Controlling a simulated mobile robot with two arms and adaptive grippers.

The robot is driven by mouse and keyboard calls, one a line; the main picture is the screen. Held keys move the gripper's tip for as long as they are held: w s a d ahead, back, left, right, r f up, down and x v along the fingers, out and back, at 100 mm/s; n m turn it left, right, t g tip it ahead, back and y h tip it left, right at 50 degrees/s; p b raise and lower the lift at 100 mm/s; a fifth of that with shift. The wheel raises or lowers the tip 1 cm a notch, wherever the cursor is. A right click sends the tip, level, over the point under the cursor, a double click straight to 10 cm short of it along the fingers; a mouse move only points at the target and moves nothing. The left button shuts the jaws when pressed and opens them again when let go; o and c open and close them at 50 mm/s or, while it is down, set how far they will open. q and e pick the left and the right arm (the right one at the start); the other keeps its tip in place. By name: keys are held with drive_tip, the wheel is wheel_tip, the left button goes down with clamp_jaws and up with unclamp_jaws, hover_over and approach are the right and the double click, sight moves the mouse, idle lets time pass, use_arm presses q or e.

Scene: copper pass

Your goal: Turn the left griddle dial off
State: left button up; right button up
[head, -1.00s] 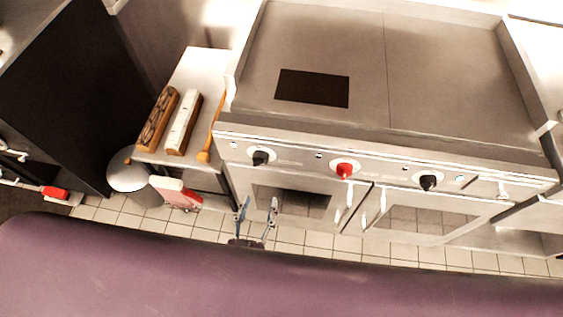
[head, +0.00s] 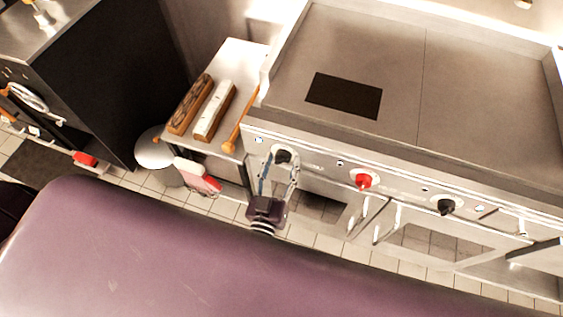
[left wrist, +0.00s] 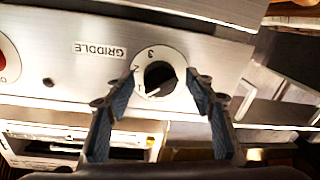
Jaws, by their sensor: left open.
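The left griddle dial (head: 281,156) is a black knob on a white ring on the griddle's front panel. In the left wrist view the dial (left wrist: 160,76) shows beside an upside-down GRIDDLE label, with numbers on its ring. My left gripper (head: 280,167) is open in front of this dial. In the left wrist view its fingertips (left wrist: 159,85) lie either side of the knob and seem apart from it. I cannot tell how near they are in depth. My right gripper is not in view.
A red dial (head: 362,180) and another black dial (head: 446,206) sit further right on the panel. Below them are oven door handles (head: 386,223). Left of the griddle, a side table (head: 238,61) holds two wooden-bodied blocks and a wooden-handled tool. Tiled floor lies below.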

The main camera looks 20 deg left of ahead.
use_arm(q)
drive_tip(key=c, duration=1.2)
drive_tip(key=shift+o, duration=0.2)
drive_tip(key=shift+n, duration=0.4)
drive_tip(key=shift+r+n+g+h, duration=0.1)
drive_tip(key=shift+n+g+h, duration=0.1)
drive_tip(key=shift+n, duration=2)
drive_tip(key=shift+r+n+g+h, duration=0.1)
drive_tip(key=shift+n+g, duration=0.1)
drive_tip(key=shift+n, duration=2)
drive_tip(key=o, duration=1.2)
drive_tip(key=shift+c, duration=0.2)
